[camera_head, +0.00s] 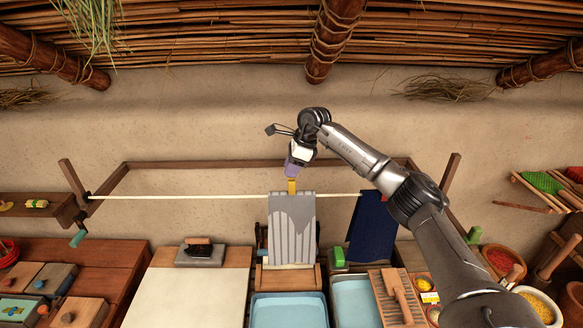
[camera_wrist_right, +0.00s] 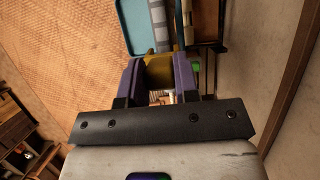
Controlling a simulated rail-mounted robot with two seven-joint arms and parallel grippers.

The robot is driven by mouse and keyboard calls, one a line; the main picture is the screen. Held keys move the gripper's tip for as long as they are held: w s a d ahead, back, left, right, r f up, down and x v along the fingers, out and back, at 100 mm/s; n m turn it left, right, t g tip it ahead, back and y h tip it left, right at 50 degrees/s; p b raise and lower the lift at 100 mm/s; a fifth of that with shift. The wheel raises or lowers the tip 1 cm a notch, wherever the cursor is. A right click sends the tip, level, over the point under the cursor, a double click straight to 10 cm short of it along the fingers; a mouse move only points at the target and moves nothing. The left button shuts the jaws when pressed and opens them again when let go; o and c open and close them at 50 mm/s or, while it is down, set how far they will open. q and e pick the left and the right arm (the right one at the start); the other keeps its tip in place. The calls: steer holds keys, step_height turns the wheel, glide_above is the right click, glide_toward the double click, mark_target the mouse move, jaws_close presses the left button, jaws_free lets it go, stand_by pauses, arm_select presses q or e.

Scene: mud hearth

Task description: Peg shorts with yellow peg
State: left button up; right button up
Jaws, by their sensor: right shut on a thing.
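My right gripper (camera_head: 292,174) points down at the middle of the clothesline (camera_head: 180,197). It is shut on the yellow peg (camera_head: 292,187), which sits at the line, over the top of a grey striped cloth (camera_head: 292,235). In the right wrist view the yellow peg (camera_wrist_right: 158,70) is between the purple fingers of the gripper (camera_wrist_right: 156,80). Whether the peg grips the cloth is hidden. A dark blue cloth (camera_head: 372,228) also hangs on the line, further right, partly behind my right arm. I cannot tell which cloth is the shorts. My left gripper is out of view.
Blue basins (camera_head: 289,312) stand below the cloths. A flat iron (camera_head: 201,250) rests on the board at left. A green block (camera_head: 339,257) and a slatted washboard (camera_head: 397,297) are right of centre. Bowls of spices (camera_head: 502,261) stand at right. The line's left stretch is bare.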

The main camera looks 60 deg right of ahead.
steer(key=shift+f, duration=0.2)
steer(key=shift+f, duration=0.35)
stand_by(0.4)
steer(key=shift+f+b, duration=0.3)
steer(key=shift+f, duration=0.2)
steer(key=shift+f, duration=0.25)
stand_by(0.6)
steer(key=shift+f, duration=0.2)
